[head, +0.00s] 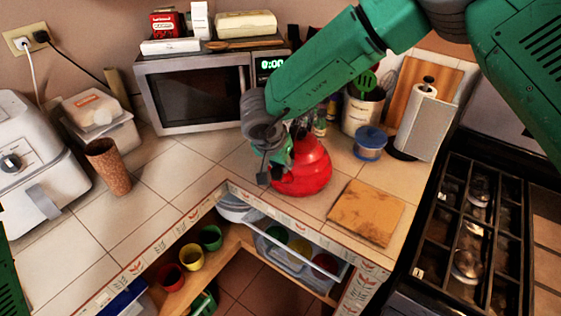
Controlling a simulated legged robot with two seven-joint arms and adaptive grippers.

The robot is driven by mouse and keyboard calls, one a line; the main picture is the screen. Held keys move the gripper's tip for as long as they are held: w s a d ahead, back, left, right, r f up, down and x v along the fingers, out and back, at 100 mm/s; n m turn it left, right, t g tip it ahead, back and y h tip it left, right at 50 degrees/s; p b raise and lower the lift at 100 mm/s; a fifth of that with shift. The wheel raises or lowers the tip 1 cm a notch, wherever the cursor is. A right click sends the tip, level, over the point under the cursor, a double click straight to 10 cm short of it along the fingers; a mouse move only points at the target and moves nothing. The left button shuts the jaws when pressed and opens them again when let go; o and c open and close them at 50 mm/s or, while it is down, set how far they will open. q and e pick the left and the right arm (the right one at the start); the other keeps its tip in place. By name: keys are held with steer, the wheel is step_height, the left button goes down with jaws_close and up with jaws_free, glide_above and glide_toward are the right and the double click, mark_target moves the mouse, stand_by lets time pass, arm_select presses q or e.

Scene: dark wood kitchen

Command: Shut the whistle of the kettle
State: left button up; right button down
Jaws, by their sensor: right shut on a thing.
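A red kettle (308,168) stands on the tiled counter, in front of the microwave's right side. My right arm comes in from the upper right, and its gripper (268,176) is at the kettle's left side. The gripper is shut on a part of the kettle there, which looks like the spout or whistle area. The wrist and fingers hide that part, so I cannot see whether the whistle is open or shut. My left gripper is out of the picture; only a bit of green shows at the lower left edge.
A microwave (195,92) stands behind. A utensil pot (362,112), a blue-lidded jar (369,145) and a paper roll (423,125) stand right of the kettle. A wooden board (366,212) lies at the front. A brown cup (108,168) stands left. The counter between is clear.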

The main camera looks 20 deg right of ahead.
steer(key=t, duration=0.1)
steer(key=h, duration=0.1)
steer(key=t+h, duration=0.1)
steer(key=shift+s+a+f+t+b, duration=0.3)
steer(key=shift+s+b, duration=0.05)
steer(key=shift+b, duration=0.05)
steer(key=shift+s+a+f+t+h+b, duration=0.15)
steer(key=shift+t+h+b, duration=0.3)
steer(key=shift+t+h, duration=0.25)
steer(key=shift+s+f+t+h+b, duration=0.1)
steer(key=shift+t+h+b, duration=0.3)
steer(key=shift+t+h, duration=0.3)
steer(key=c, duration=1.6)
jaws_free()
steer(key=shift+o, duration=0.2)
steer(key=shift+w, duration=0.2)
steer(key=shift+s+r, duration=0.15)
steer(key=shift+r, duration=0.1)
steer(key=v, duration=1.1)
steer(key=shift+a, duration=0.4)
